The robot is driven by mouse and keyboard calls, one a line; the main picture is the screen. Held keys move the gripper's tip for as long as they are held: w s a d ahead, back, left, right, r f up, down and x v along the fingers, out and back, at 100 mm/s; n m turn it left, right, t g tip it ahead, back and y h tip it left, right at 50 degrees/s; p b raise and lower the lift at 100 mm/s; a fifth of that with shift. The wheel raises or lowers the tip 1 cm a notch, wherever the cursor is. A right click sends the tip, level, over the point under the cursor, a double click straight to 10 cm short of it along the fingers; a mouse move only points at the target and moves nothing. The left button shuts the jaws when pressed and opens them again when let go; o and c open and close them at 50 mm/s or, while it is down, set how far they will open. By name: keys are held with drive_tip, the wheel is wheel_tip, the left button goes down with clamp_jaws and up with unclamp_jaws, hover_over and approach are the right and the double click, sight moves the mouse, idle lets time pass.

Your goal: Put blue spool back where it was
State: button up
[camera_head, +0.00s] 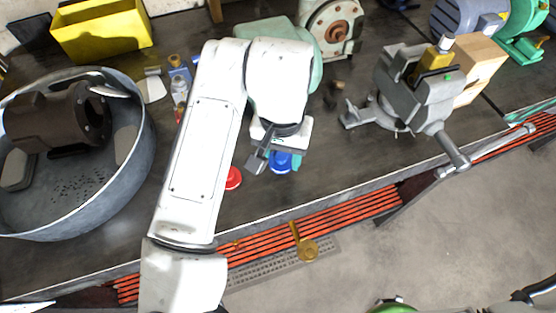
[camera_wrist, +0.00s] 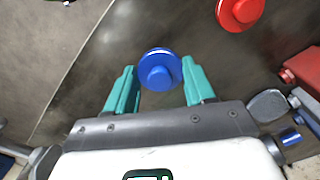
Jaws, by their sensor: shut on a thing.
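The blue spool (camera_wrist: 160,70) is between the two teal fingers of my gripper (camera_wrist: 159,64) in the wrist view, with its round knob facing the camera. The gripper is shut on it. In the head view the blue spool (camera_head: 281,163) shows just below my gripper (camera_head: 278,157), partly covered by it, over the dark workbench. I cannot tell whether it touches the bench or is held a little above it.
A red spool (camera_head: 233,178) stands left of the blue one; it also shows in the wrist view (camera_wrist: 240,12). A grey round tub (camera_head: 148,150) holding a brown motor (camera_head: 60,118) is at left. A vise (camera_head: 415,90) stands at right. The bench's front edge is close.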

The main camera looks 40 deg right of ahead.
sight(278, 165)
drive_tip(key=shift+w+a+f, duration=0.1)
drive_tip(key=shift+w+f, duration=0.05)
drive_tip(key=shift+f, duration=0.8)
drive_tip(key=shift+w+f, duration=0.15)
drive_tip(key=shift+f, duration=0.8)
drive_tip(key=shift+f, duration=0.2)
drive_tip(key=o, duration=0.8)
drive_tip(key=shift+o, duration=0.2)
wheel_tip(278, 165, up, 12)
drive_tip(key=shift+r, duration=0.2)
